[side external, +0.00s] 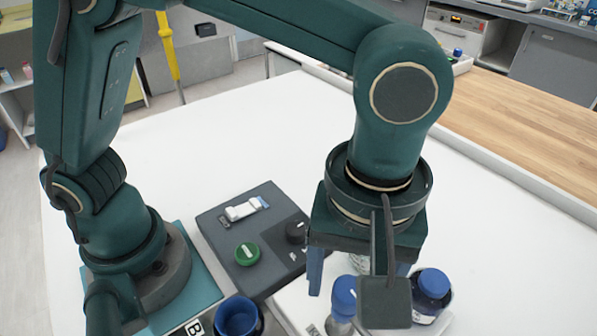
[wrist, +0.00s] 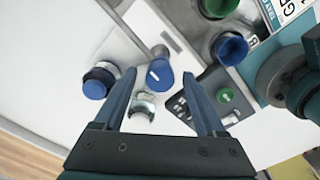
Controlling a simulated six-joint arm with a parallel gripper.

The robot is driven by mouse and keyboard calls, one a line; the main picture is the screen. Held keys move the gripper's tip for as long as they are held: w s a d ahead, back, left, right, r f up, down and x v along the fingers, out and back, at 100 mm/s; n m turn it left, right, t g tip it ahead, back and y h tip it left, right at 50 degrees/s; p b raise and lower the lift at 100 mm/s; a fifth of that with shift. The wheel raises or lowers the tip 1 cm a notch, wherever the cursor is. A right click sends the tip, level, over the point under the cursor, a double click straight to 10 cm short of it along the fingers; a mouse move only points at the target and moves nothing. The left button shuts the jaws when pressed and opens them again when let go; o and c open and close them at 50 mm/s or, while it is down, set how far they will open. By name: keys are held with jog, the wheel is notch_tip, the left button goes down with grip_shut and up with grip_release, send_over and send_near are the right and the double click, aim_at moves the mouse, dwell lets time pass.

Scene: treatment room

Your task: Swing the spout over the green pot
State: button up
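My gripper (wrist: 160,76) is open, its two blue-grey fingers wide apart and nothing held between them. In the side view my gripper (side external: 357,284) points down, its near part hiding some of the work. A blue-topped post (wrist: 157,75) with a white mark and grey body shows between the fingertips; its blue top (side external: 343,297) also shows in the side view. I cannot tell for sure which part is the spout. A cup with a dark green inside (wrist: 216,7) is cut by the wrist view's top edge and may be the green pot. A blue pot (side external: 237,318) stands beside it.
A blue-capped bottle (side external: 433,287) stands right of my gripper. A clear, metallic-looking jar (wrist: 142,104) is close to the left finger. A dark grey panel (side external: 226,222) carries a green knob (side external: 247,254) and a black knob (side external: 296,232). The white table (side external: 220,130) is clear behind.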

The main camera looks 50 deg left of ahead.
grip_shut()
dwell(1.3)
